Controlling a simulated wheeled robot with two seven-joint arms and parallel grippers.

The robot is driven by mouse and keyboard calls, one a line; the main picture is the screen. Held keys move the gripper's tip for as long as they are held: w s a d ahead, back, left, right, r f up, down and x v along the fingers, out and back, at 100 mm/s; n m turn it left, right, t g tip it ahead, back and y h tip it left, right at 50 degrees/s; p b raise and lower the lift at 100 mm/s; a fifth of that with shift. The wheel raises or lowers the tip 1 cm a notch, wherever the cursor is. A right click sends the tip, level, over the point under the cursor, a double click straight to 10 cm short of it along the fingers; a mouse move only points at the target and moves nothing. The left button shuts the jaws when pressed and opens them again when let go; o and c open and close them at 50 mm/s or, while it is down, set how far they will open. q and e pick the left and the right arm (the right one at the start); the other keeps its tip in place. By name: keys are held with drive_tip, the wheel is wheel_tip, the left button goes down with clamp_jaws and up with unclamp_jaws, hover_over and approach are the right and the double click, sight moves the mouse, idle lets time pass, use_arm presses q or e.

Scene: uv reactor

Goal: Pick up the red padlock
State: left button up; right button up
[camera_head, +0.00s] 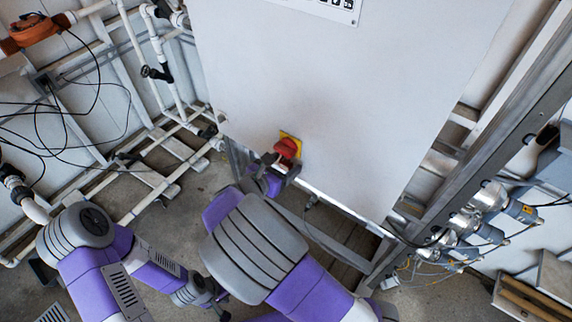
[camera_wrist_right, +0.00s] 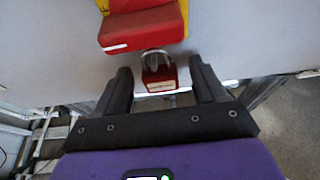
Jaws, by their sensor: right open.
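The red padlock (camera_wrist_right: 160,76) hangs by its metal shackle just below a red switch handle (camera_wrist_right: 143,27) in the right wrist view. My right gripper (camera_wrist_right: 161,67) is open, with one dark finger on each side of the padlock and a visible gap on both sides. In the head view my right gripper (camera_head: 280,166) is at the red and yellow switch (camera_head: 288,147), low on the pale cabinet. I cannot make out the padlock there. My left arm is low at the left in the head view; its gripper end (camera_head: 215,300) is small and dark, its jaws unclear.
The pale cabinet (camera_head: 340,90) fills the middle, on a metal frame. White pipes (camera_head: 160,60) and black cables stand at the left. Metal fittings (camera_head: 470,220) with cables sit at the right. Some concrete floor is clear at the lower left.

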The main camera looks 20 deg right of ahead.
drive_tip(key=c, duration=1.2)
drive_tip(key=shift+r, duration=0.15)
